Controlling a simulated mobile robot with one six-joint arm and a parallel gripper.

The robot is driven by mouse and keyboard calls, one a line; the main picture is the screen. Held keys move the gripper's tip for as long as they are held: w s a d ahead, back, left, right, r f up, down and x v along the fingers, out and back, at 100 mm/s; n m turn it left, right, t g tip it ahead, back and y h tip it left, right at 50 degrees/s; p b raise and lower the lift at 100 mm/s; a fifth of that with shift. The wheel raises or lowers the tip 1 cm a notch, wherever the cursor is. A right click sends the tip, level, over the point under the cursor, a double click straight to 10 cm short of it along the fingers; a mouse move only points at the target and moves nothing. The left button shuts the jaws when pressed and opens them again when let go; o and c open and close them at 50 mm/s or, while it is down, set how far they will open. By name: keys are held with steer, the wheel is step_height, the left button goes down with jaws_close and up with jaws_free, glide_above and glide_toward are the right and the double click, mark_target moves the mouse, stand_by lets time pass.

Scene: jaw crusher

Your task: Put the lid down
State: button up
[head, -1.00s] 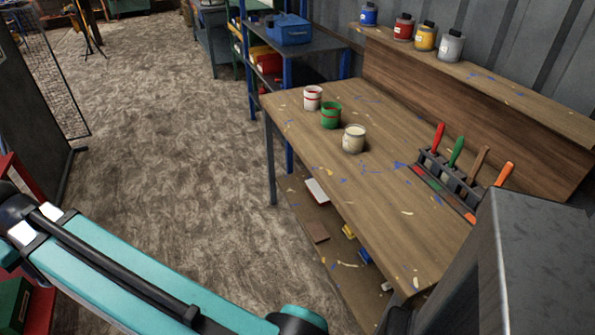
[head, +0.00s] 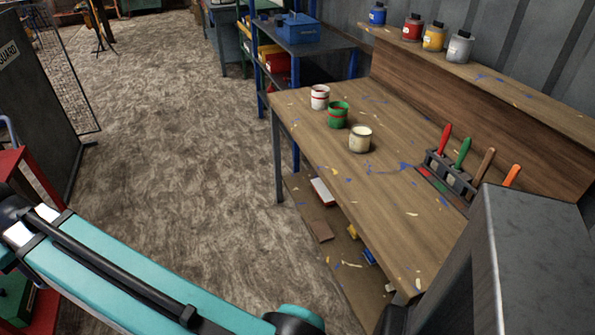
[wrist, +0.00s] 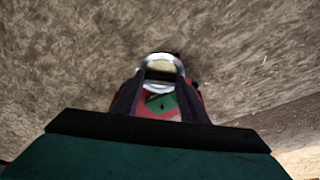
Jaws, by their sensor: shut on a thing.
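The lid (wrist: 163,60) shows in the wrist view as a round, pale metallic rim with a yellowish middle. My gripper (wrist: 160,82) is shut on it, with dark fingers on either side and a dark bar across its lower part. The lid is above the floor. In the head view, my gripper and the lid are out of sight. Three small cans stand on the wooden bench (head: 350,185): a white one with a red band (head: 320,97), a green one (head: 338,115) and a cream-coloured one (head: 360,140). Whether the cans are covered is hard to tell.
A brush rack (head: 448,175) stands at the bench's right. Several paint bottles (head: 433,38) line the raised shelf (head: 480,75). Blue-framed shelving (head: 320,45) adjoins the bench's far end. A red-framed stand (head: 38,178) is at left. The floor (head: 185,140) between is open.

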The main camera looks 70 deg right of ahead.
steer(key=shift+d, duration=0.1)
steer(key=s+d+f+m+g+h+p, duration=0.1)
steer(key=s+d+m, duration=0.4)
steer(key=d, duration=0.8)
steer(key=s+d+m+h, duration=0.1)
steer(key=s+d+m, duration=0.4)
steer(key=d, duration=0.8)
steer(key=s+d+f+m+g+p, duration=0.1)
steer(key=s+d+m, duration=0.4)
steer(key=d, duration=0.7)
steer(key=s+d+m+g, duration=0.1)
steer(key=s+d+m, duration=0.3)
steer(key=s, duration=0.8)
steer(key=s+d+m+g, duration=0.1)
steer(key=s+d+m, duration=0.3)
steer(key=s+d, duration=0.4)
steer(key=s+d+f+m+g, duration=0.1)
steer(key=s+d+m, duration=0.3)
steer(key=s, duration=1.2)
steer(key=shift+d+m+g+p, duration=0.3)
steer(key=shift+d+p, duration=0.15)
steer(key=shift+d, duration=0.6)
steer(key=shift+s, duration=0.1)
